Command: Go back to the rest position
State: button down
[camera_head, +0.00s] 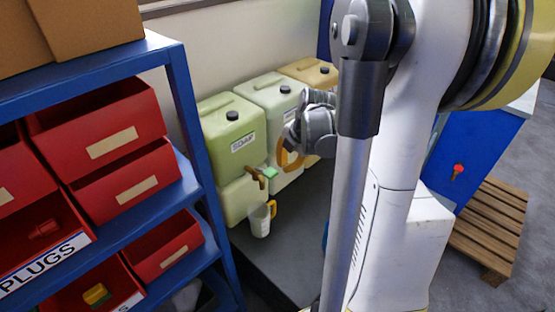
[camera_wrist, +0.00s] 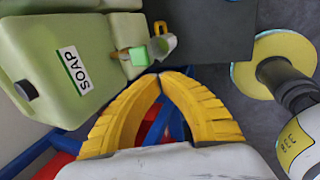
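My gripper (camera_head: 291,160) shows in the head view in front of the row of canisters, partly hidden by my own arm. In the wrist view its two yellow fingers (camera_wrist: 162,77) meet at the tips, with nothing held between them. A pale green canister labelled SOAP (camera_head: 233,137) stands left of the gripper; it also shows in the wrist view (camera_wrist: 85,45). A tap with a green end (camera_head: 268,172) sits at its front. A clear jug with a yellow handle (camera_head: 260,222) is below the tap, apart from my gripper.
A blue shelf rack (camera_head: 178,80) with red bins (camera_head: 110,140) and cardboard boxes (camera_head: 95,25) fills the left. Whitish (camera_head: 275,98) and tan (camera_head: 308,70) canisters stand beside the soap. A wooden pallet (camera_head: 490,225) lies at right, by a blue cabinet (camera_head: 475,150).

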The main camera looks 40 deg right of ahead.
jog(key=s+a+r+m+t, duration=0.1)
jog(key=s+a+r+m, duration=0.2)
jog(key=a+m, duration=0.3)
jog(key=s+a+r+m+t+b, duration=0.1)
jog(key=s+a+r+m, duration=0.2)
jog(key=a+m, duration=0.3)
jog(key=s+a+r+m+t, duration=0.1)
jog(key=s+a+r+m, duration=0.2)
jog(key=a, duration=1.1)
jog(key=m, duration=0.3)
jog(key=shift+r+m, duration=0.35)
jog(key=shift+m, duration=0.05)
jog(key=shift+s, duration=0.1)
